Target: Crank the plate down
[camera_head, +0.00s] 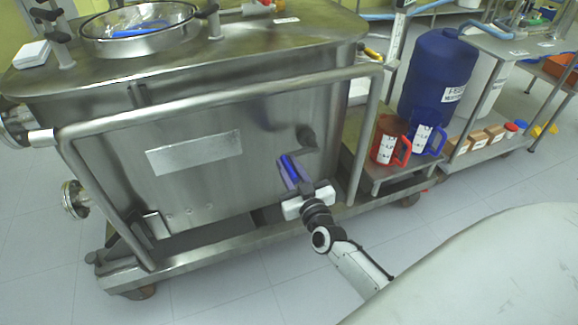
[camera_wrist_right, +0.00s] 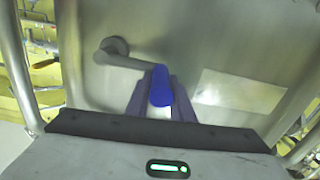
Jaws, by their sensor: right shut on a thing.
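A crank is mounted on the front wall of a steel reactor tank (camera_head: 230,115). Its grey hub (camera_head: 306,136) also shows in the right wrist view (camera_wrist_right: 114,47), where a grey arm runs from it to a blue handle (camera_wrist_right: 160,84). My right gripper (camera_head: 293,174) is shut on the blue handle, with its purple fingers on either side of it. In the head view the handle lies below and slightly left of the hub. A flat rectangular plate (camera_head: 194,153) is on the tank wall to the left. I cannot tell whether any plate moves with the crank. My left gripper is out of view.
A steel tube rail (camera_head: 220,99) frames the tank front, with an upright right of the crank. A cart to the right holds a blue drum (camera_head: 434,75), a red jug (camera_head: 386,140) and a blue jug (camera_head: 428,135). Floor at lower left is clear.

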